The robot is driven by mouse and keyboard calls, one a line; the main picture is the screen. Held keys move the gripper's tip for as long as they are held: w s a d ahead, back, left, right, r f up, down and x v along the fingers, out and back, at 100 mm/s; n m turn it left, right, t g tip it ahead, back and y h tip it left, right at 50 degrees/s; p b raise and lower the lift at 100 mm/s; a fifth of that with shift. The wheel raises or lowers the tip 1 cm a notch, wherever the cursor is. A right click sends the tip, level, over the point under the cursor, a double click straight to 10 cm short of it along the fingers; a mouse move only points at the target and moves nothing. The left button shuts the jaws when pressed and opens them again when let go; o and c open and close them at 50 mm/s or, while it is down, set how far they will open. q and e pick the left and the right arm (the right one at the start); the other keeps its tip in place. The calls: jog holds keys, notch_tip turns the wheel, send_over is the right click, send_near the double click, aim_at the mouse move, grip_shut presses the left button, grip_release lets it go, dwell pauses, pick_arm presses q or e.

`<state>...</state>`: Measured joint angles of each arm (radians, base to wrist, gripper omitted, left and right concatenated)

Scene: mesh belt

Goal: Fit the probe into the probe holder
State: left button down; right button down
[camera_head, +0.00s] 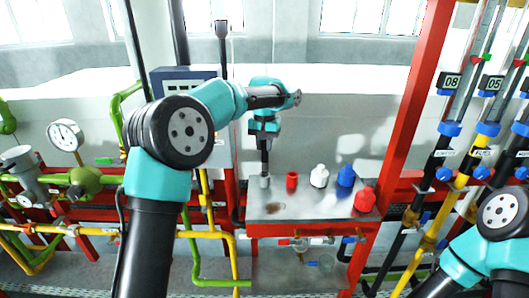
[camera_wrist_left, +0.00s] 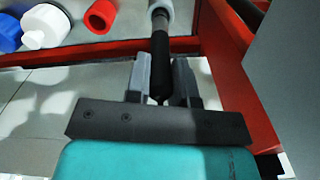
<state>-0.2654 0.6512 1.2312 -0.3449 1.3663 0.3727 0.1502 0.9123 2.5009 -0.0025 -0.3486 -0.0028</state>
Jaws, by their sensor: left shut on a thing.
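The probe is a slim dark rod (camera_head: 265,160), held upright below my left gripper (camera_head: 266,142). In the left wrist view the probe (camera_wrist_left: 160,62) lies between the two grey fingers (camera_wrist_left: 160,85), which are shut on it. The probe holder looks like a small pale grey cylinder (camera_head: 265,182) at the left of the metal bench top; its pale ring also shows in the left wrist view (camera_wrist_left: 160,8). The probe's lower end lines up with the holder and meets it in the picture. I cannot tell how deep it sits. My right gripper is out of view.
A small red cap (camera_head: 292,181), a white cap (camera_head: 319,177), a blue cap (camera_head: 346,176) and a larger red cap (camera_head: 365,199) stand right of the holder on the bench top (camera_head: 315,209). A red post (camera_head: 408,110) rises at the right. Pipes flank the bench.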

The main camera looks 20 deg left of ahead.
pick_arm(q)
jog(key=shift+f, duration=1.55)
jog(key=c, duration=1)
grip_release()
notch_tip(320, 180, up, 12)
jog(key=shift+r, duration=0.15)
